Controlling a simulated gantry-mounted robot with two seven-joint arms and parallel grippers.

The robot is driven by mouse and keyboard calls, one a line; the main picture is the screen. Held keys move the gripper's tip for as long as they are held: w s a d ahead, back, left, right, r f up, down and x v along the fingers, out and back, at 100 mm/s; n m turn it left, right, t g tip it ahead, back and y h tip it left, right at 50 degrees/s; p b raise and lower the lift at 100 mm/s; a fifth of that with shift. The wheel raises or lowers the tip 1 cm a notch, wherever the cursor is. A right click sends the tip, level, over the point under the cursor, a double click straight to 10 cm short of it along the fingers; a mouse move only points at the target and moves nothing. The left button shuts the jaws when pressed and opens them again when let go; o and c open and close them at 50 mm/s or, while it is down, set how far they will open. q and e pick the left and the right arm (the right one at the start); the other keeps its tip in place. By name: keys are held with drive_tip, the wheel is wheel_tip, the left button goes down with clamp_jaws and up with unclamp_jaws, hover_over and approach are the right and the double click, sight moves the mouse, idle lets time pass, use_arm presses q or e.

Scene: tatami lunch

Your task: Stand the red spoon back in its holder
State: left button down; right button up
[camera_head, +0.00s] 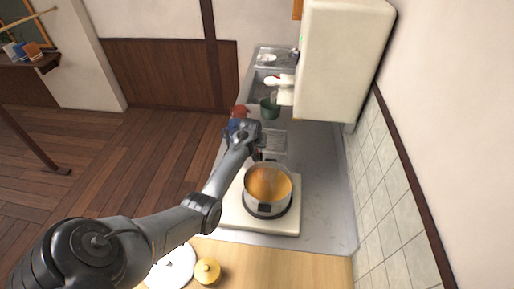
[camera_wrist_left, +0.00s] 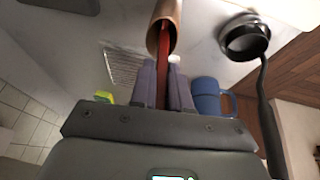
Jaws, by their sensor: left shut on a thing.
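My left gripper (camera_head: 257,150) is over the counter behind the pot; in the left wrist view its two fingers (camera_wrist_left: 163,88) are shut on the red spoon (camera_wrist_left: 163,72). Only a narrow red length of the spoon shows. It runs from between the fingers to the open mouth of a brown, cup-like holder (camera_wrist_left: 167,18). The red end overlaps the dark mouth; how deep it sits inside I cannot tell. The holder is not clear in the head view, where my arm and hand cover that spot. My right gripper is in neither view.
A pot of orange soup (camera_head: 268,186) stands on the white stove (camera_head: 232,214), close to my forearm. A green container (camera_head: 269,108) stands beyond. A blue mug (camera_wrist_left: 207,98), a black long-handled pan or ladle (camera_wrist_left: 245,40) and a yellow-green item (camera_wrist_left: 104,97) are near the hand. The right counter (camera_head: 325,205) is clear.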

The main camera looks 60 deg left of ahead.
use_arm(q)
drive_tip(key=shift+f, duration=0.5)
idle(0.3)
drive_tip(key=shift+c, duration=2.3)
unclamp_jaws()
drive_tip(key=shift+r, duration=0.15)
drive_tip(key=shift+r+p, duration=0.75)
drive_tip(key=shift+p, duration=0.1)
wheel_tip(320, 180, up, 5)
drive_tip(key=p, duration=0.5)
drive_tip(key=shift+r+p, duration=0.15)
drive_tip(key=shift+p, duration=0.2)
